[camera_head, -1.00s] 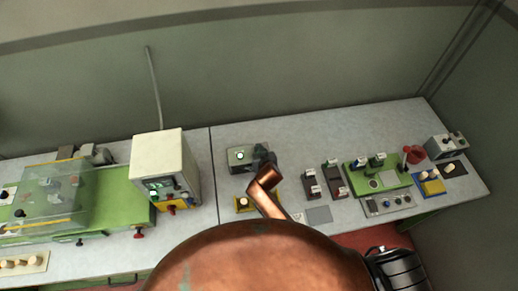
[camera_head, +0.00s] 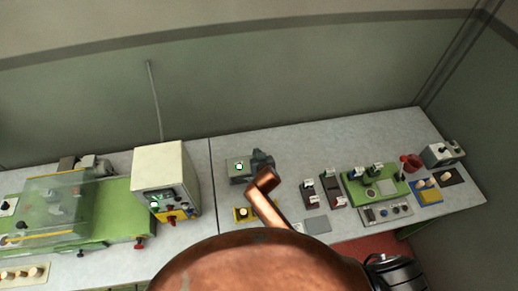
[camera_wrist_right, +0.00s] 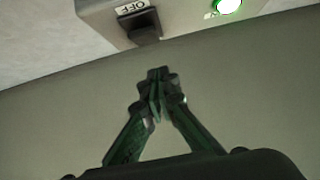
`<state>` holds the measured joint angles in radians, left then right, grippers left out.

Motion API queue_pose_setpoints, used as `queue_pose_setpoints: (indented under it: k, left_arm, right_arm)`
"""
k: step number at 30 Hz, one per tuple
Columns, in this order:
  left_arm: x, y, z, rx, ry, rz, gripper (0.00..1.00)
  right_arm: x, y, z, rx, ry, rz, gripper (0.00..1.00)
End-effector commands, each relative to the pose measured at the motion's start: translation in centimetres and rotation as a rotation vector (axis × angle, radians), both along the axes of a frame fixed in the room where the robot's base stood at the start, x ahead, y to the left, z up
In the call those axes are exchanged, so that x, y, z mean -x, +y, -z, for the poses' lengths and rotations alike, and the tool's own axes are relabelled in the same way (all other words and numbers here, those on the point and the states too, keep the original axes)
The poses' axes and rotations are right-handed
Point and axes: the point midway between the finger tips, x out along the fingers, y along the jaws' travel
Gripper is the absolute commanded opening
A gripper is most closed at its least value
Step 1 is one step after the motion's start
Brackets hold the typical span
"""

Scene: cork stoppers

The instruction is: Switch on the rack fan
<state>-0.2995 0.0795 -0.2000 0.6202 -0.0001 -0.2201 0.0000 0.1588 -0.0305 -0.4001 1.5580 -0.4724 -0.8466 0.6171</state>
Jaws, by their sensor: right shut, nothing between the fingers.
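A small grey-green box (camera_head: 238,179) stands on the bench, with a pale lit lamp on top. My right gripper (camera_head: 262,158) is at its right end, partly hidden by my copper-coloured arm. In the right wrist view, a pale box (camera_wrist_right: 185,15) fills the top, with a dark switch (camera_wrist_right: 145,33) next to an OFF label (camera_wrist_right: 132,7) and a lit green lamp (camera_wrist_right: 229,6). I cannot read a fan label. My right gripper (camera_wrist_right: 157,76) is shut and empty, its tips just below the switch; contact cannot be told. My left gripper is not in view.
A cream cabinet (camera_head: 160,162) with a control panel stands left of the box. Dark switch blocks (camera_head: 310,195) and a green panel (camera_head: 388,192) stand to the right. The bench behind the box is mostly clear.

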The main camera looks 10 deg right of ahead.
Motion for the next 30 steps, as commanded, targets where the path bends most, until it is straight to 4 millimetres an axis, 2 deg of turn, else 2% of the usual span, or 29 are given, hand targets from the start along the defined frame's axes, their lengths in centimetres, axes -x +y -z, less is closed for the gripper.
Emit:
queue_pose_setpoints:
  k: [1,3,6,15,21,30]
  left_arm:
    - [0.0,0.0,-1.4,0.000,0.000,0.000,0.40]
    - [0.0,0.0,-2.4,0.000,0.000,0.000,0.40]
    - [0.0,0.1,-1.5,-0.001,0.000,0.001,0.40]
    - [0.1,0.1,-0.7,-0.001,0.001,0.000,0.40]
    - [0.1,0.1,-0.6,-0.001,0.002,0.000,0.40]
    - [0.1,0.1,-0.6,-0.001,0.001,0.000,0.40]
  right_arm:
    - [-0.2,0.1,-1.5,-0.001,-0.001,0.000,0.00]
    - [-0.3,0.1,-2.6,-0.003,-0.001,-0.001,0.00]
    - [1.0,0.2,-3.7,-0.007,-0.003,0.001,0.00]
    - [4.2,0.1,-8.4,-0.005,-0.002,0.000,0.00]
    - [5.2,0.1,-9.8,-0.001,0.000,0.000,0.00]
    - [5.4,0.1,-10.1,-0.001,0.001,-0.001,0.00]
